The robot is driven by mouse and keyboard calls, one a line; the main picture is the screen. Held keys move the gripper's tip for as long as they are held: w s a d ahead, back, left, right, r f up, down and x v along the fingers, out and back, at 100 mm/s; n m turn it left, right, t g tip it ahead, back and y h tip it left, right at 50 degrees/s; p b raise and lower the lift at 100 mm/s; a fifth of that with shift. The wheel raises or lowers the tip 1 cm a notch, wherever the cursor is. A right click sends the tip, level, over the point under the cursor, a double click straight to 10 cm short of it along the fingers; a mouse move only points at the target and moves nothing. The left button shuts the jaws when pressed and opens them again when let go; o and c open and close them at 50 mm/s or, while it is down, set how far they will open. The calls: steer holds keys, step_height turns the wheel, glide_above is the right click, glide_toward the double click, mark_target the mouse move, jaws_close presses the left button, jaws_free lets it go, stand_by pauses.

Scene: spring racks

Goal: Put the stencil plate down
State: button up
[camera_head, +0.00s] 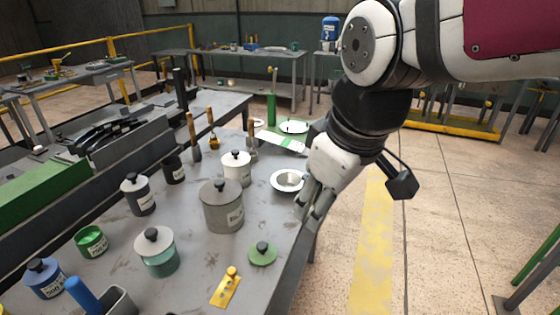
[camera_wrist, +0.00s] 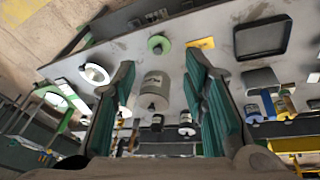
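A yellow plate with a round yellow knob (camera_head: 226,290) lies flat near the front edge of the grey bench; it looks like the stencil plate, though I cannot read any marking. It also shows in the wrist view as a yellow patch (camera_wrist: 203,43), partly hidden by a finger. My gripper (camera_head: 307,214) is above the bench's right edge, beside a white dish and well apart from the yellow plate. In the wrist view my gripper (camera_wrist: 161,62) has its two fingers wide apart, with nothing held between them.
The bench (camera_head: 190,259) holds a large grey lidded pot (camera_head: 222,209), a green lid (camera_head: 262,255), a white dish (camera_head: 281,187) and a teal lidded jar (camera_head: 161,264). Several canisters and brushes stand farther back. Bare bench surrounds the yellow plate. Open floor lies right of the bench.

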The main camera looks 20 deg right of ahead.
steer(key=s+d+m+t, duration=0.1)
steer(key=s+d+m, duration=0.1)
steer(key=s+m, duration=0.3)
steer(key=shift+s+r+m, duration=0.3)
steer(key=shift+m, duration=0.2)
stand_by(0.8)
